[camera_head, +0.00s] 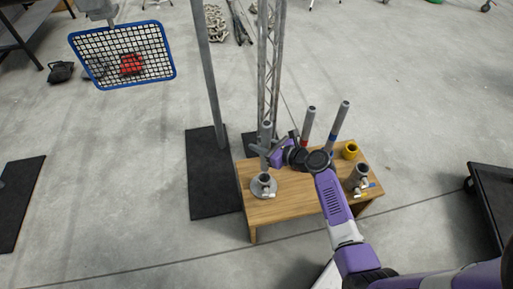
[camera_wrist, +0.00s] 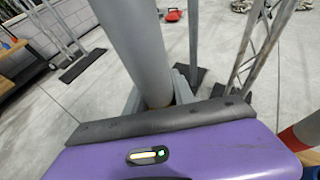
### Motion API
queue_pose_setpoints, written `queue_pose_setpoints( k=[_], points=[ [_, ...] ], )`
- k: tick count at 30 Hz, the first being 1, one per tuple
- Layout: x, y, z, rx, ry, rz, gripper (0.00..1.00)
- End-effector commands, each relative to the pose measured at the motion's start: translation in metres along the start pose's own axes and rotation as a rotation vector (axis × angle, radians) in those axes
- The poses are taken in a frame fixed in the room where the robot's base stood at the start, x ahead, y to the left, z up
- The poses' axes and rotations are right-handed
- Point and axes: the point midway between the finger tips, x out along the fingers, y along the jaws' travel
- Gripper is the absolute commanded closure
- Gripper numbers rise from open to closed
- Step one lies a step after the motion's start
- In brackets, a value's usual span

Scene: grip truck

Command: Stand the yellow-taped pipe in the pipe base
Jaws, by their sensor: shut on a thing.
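A grey pipe (camera_head: 266,131) stands nearly upright in my gripper (camera_head: 264,149). The gripper is shut on it partway along its length. In the wrist view the grey pipe (camera_wrist: 136,45) runs down between the fingers (camera_wrist: 161,92). The pipe base (camera_head: 260,191), a round grey flange with a short socket, sits on the wooden table's left front. The pipe's lower end is just above or at the socket in the head view; I cannot tell whether it is inside.
A red-taped pipe (camera_head: 309,122) and a blue-taped pipe (camera_head: 341,121) stand to the right on the wooden table (camera_head: 290,207). A yellow ring (camera_head: 351,151) and a grey fitting (camera_head: 361,174) are at its right side. A post (camera_head: 207,70) and a truss (camera_head: 269,60) rise behind.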

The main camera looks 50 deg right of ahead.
Motion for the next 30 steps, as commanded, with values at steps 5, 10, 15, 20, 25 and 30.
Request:
queue_pose_setpoints(
  k=[5, 10, 15, 20, 25, 30],
  points=[
    [0.005, 0.0, -0.012, -0.001, 0.0, 0.0, 1.0],
    [0.01, 0.0, -0.024, -0.001, -0.001, 0.0, 1.0],
    [0.014, 0.001, -0.034, 0.0, -0.001, 0.0, 1.0],
    [0.016, 0.001, -0.038, 0.0, -0.001, 0.0, 1.0],
    [0.016, 0.001, -0.038, 0.0, -0.001, 0.0, 1.0],
    [0.016, 0.001, -0.038, 0.0, -0.001, 0.0, 1.0]
  ],
)
